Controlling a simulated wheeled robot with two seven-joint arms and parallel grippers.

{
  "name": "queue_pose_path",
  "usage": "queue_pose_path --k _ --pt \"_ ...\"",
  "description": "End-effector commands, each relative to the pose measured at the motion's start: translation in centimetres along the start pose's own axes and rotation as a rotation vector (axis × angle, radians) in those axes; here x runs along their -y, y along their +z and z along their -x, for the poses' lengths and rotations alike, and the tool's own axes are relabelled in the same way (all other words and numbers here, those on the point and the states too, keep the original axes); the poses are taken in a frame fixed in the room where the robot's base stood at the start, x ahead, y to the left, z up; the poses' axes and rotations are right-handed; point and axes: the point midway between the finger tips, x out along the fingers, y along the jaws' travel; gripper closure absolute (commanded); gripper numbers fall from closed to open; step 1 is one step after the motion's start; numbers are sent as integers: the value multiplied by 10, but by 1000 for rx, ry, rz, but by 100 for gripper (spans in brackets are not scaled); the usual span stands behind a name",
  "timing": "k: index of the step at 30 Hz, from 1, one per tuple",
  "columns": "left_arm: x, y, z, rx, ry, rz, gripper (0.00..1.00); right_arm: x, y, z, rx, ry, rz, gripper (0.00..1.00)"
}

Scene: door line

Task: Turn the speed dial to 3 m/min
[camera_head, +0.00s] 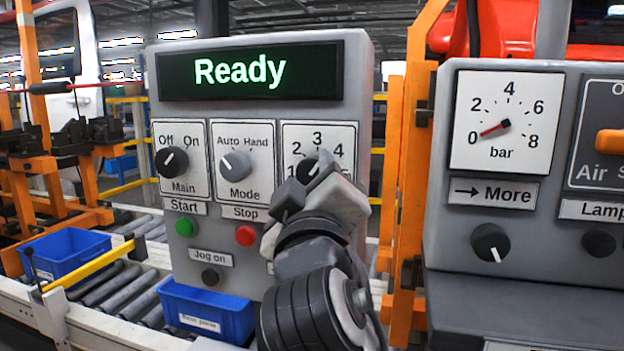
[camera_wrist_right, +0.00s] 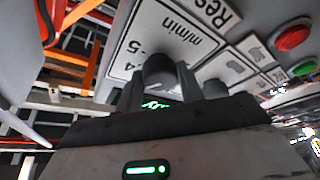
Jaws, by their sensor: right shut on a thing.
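The speed dial (camera_head: 311,165) is a dark knob on a white plate with numbers 1 to 4 showing in the head view. A pale pointer mark shows on it, but its exact setting is hard to read behind my gripper. In the right wrist view the dial (camera_wrist_right: 160,69) sits between my two fingers, beside the "m/min" label and the numbers 4 and 5. My right gripper (camera_head: 304,187) is shut on the dial and hides the lower part of its plate. My left gripper is not in view.
The display (camera_head: 250,71) reads "Ready". Main (camera_head: 171,161) and Mode (camera_head: 235,165) knobs sit left of the dial, with the green Start (camera_head: 184,227) and red Stop (camera_head: 246,236) buttons below. An orange post (camera_head: 404,190) and a second panel with a bar gauge (camera_head: 506,122) stand right.

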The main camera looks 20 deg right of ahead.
Motion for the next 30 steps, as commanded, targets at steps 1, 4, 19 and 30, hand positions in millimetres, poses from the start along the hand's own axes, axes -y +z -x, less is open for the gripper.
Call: queue_pose_path --k 1,4,19,30 --pt "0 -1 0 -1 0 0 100 -2 0 0 -1 -14 37 85" --pt "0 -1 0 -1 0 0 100 -2 -1 0 -2 -49 120 85" --pt "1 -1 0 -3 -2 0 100 -4 -2 0 -3 -190 464 85" --pt "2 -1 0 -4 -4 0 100 -4 -2 -1 -1 -227 557 85"
